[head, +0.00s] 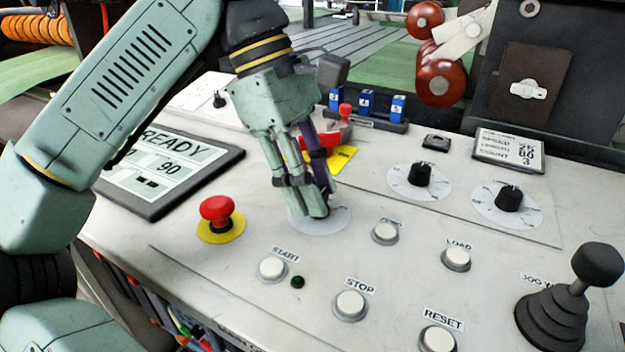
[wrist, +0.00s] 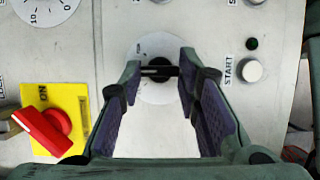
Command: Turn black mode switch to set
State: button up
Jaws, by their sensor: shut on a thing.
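The black mode switch (wrist: 158,72) sits in the middle of a round pale dial plate (wrist: 150,97) in the wrist view. My gripper (wrist: 156,75) comes down over it, with one finger on each side of the knob, shut on it. The dial's lettering is mostly hidden or too small to read. In the head view my gripper (head: 318,212) stands over the pale dial plate (head: 338,222), and its fingers hide the knob.
A red mushroom button (head: 216,208) stands left of my gripper. A red rotary switch (wrist: 48,130) on a yellow plate is close by. Start (head: 272,268) and stop (head: 350,304) buttons lie in front. Two black knobs (head: 420,174) (head: 508,197) and a joystick (head: 597,264) are to the right.

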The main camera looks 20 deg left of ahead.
jog(key=shift+c, duration=1.1)
jog(key=n+t, duration=0.1)
jog(key=n, duration=0.1)
jog(key=shift+s+n+b, duration=0.1)
jog(key=shift+n+b, duration=0.3)
jog(key=n, duration=0.2)
jog(key=n+t+b, duration=0.1)
jog(key=n, duration=0.1)
jog(key=n+t, duration=0.1)
jog(key=n, duration=0.1)
jog(key=shift+s+y, duration=0.25)
jog(key=shift+y, duration=0.15)
jog(key=o, duration=1.2)
jog(key=shift+c, duration=0.2)
jog(key=shift+r, duration=0.1)
